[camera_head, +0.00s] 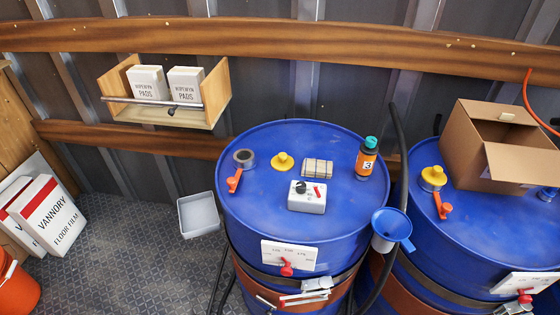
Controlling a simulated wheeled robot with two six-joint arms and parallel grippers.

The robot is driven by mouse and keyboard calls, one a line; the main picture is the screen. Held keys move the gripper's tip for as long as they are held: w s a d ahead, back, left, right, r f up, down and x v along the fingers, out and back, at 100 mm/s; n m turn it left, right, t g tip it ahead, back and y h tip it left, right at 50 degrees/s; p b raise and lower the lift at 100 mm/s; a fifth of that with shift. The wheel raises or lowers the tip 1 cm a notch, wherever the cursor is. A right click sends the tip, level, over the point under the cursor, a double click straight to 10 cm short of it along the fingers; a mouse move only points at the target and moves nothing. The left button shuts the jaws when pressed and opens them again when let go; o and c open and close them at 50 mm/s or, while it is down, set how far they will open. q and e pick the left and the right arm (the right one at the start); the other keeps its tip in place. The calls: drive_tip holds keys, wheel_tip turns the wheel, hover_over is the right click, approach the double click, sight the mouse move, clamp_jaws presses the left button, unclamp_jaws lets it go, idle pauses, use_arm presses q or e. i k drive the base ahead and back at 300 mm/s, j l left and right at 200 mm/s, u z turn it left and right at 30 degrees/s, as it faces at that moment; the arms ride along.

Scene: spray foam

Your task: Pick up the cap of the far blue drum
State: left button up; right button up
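Two blue drums stand side by side, the middle drum (250,215) and the right drum (470,235); I cannot tell which one is the far one. A yellow cap (283,162) with a small knob is on the middle drum's top, right of a grey ring-shaped item (244,158). Another yellow cap (433,178) is on the right drum's top, close to its left edge and beside an open cardboard box (505,150). Neither of my grippers is in view.
The middle drum's top also holds a grey box with a knob (307,197), a tan bundle (317,168), an orange bottle (367,158) and a red lever (234,181). A blue funnel (391,228) hangs between the drums. A wooden shelf (165,110) is on the wall.

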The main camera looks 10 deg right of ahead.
sight(282, 162)
drive_tip(key=i+j, duration=0.1)
drive_tip(key=j, duration=0.45)
drive_tip(key=i+j+z, duration=0.1)
drive_tip(key=j, duration=0.95)
drive_tip(key=i+z, duration=0.05)
